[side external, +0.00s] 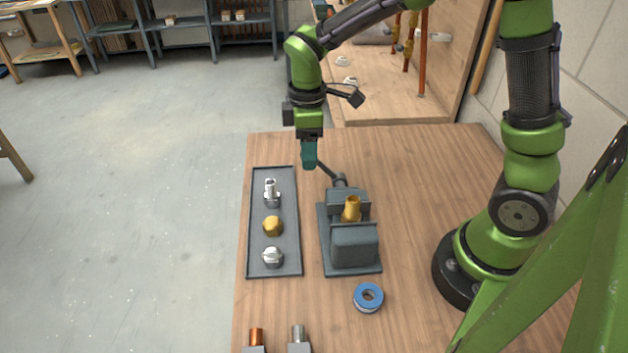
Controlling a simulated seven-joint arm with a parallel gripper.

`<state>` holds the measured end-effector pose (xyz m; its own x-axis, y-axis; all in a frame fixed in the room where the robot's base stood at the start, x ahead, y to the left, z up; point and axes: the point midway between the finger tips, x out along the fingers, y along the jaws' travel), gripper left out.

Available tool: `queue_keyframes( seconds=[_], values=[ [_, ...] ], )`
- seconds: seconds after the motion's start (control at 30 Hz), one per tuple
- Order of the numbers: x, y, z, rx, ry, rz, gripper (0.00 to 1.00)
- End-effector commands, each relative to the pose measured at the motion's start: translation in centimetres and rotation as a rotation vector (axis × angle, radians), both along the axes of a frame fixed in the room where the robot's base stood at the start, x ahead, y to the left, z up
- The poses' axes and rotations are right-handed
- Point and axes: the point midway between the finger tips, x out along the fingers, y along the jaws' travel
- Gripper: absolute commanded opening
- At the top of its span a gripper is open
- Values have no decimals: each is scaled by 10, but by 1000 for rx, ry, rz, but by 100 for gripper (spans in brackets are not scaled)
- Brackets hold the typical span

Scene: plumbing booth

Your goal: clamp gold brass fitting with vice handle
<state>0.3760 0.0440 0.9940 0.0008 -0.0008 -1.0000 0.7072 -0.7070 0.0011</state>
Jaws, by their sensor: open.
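A grey vice (353,246) stands on the wooden table. A gold brass fitting (351,209) sits upright between its jaws; whether the jaws press on it I cannot tell. The vice handle (328,172) is a dark bar sticking out of the back of the vice, angled up and to the left. My gripper (310,166) points down above the far end of the table, close to the handle's upper left end. It is open, with its fingers seen nearly edge-on. Whether they touch or straddle the handle is unclear.
Left of the vice, a dark tray (287,217) holds a silver fitting (271,192), a gold piece (272,226) and another silver piece (272,257). A blue tape roll (368,297) lies in front of the vice.

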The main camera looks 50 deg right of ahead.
Motion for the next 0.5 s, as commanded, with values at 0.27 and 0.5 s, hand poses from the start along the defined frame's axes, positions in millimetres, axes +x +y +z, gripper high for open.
queue_keyframes(
  seconds=[0.27, 0.5],
  values=[
    [0, 0, 0, 0, 0, 0, 32],
    [0, 0, 1, 0, 0, 0, 0]
  ],
)
